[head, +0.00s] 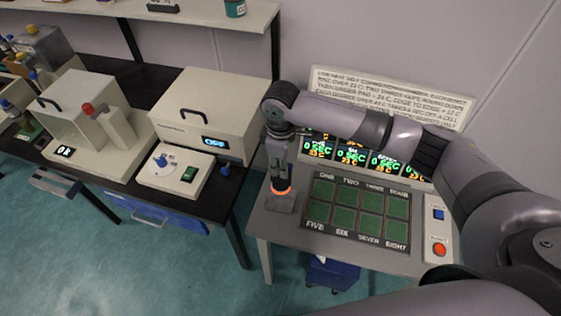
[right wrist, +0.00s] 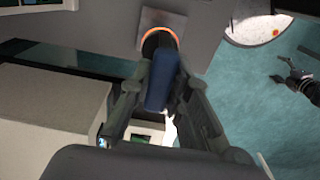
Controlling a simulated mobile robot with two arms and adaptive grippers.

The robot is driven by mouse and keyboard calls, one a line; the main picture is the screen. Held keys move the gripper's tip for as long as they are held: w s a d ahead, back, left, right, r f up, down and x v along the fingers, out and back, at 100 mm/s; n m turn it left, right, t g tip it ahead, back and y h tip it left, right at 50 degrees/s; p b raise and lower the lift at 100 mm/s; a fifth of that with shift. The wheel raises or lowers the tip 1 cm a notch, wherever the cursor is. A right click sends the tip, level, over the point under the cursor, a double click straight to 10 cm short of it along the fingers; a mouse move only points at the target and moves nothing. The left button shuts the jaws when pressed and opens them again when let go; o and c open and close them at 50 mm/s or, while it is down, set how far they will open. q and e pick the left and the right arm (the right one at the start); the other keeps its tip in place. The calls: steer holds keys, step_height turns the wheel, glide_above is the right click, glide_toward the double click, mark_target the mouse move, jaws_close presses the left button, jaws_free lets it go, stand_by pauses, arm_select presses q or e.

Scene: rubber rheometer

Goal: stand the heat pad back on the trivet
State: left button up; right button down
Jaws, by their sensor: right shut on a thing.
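The heat pad is upright in my right gripper (head: 280,178). Its blue handle (right wrist: 162,82) is between the fingers in the right wrist view, and its lower end has a glowing orange ring (head: 281,189). The right gripper also shows in the right wrist view (right wrist: 160,95), shut on the handle. The trivet, a small grey square plate (head: 281,204), lies directly under the pad at the left of the bench top. I cannot tell whether the pad touches it. A dark shape (right wrist: 297,82) at the right of the wrist view looks like my left gripper; its fingers are unclear.
A green-celled board (head: 358,208) lies just right of the trivet, with lit timer displays (head: 352,155) behind it. A red button (head: 439,249) is at the far right. A cream instrument (head: 208,115) stands on the black bench to the left, across a gap.

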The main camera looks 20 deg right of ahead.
mark_target(280, 182)
steer(key=shift+r, duration=0.1)
steer(key=shift+a+r+p, duration=0.1)
steer(key=shift+a+p, duration=0.05)
steer(key=shift+p, duration=0.35)
steer(key=shift+f, duration=0.55)
steer(key=shift+f+b, duration=1.1)
steer(key=shift+f, duration=1.25)
steer(key=shift+p, duration=0.5)
steer(key=shift+f+b, duration=0.3)
steer(key=shift+f, duration=0.35)
